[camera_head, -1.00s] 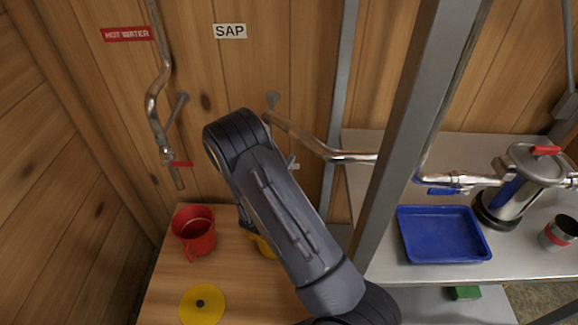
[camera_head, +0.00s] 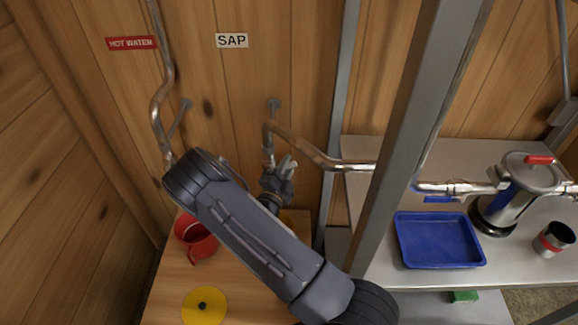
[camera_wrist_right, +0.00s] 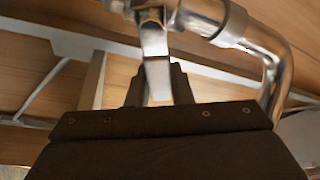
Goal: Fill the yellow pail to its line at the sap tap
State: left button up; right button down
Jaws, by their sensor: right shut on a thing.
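The sap tap (camera_head: 268,154) hangs at the end of a metal pipe below the "SAP" sign (camera_head: 232,41). My right gripper (camera_head: 284,168) is at this tap, shut on its pale metal lever. The right wrist view shows the lever (camera_wrist_right: 155,62) between the two dark fingertips (camera_wrist_right: 158,88). Only a small yellow patch of the yellow pail (camera_head: 287,217) shows beneath the tap, behind my right arm. Its line, its inside and any flow of sap are hidden. My left gripper is not in view.
A red pail (camera_head: 190,232) stands on the wooden bench (camera_head: 165,285), with a yellow disc with a black knob (camera_head: 204,306) nearer. The hot water pipe (camera_head: 158,95) is left. A grey post (camera_head: 408,135) separates the bench from a shelf with a blue tray (camera_head: 440,240).

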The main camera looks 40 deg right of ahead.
jog(key=n, duration=0.1)
jog(key=r+n, duration=0.1)
jog(key=n+t, duration=0.1)
jog(key=shift+w+a+r+p, duration=0.15)
jog(key=shift+w+a+p, duration=0.15)
jog(key=shift+a+p, duration=0.1)
jog(key=shift+w+a+r+n+t+p, duration=0.15)
jog(key=shift+a+r+n+t+p, duration=0.2)
jog(key=shift+n, duration=0.55)
jog(key=shift+w+r+n+t, duration=0.15)
jog(key=shift+n+t, duration=0.3)
jog(key=shift+n, duration=0.45)
jog(key=c, duration=1.3)
grip_release()
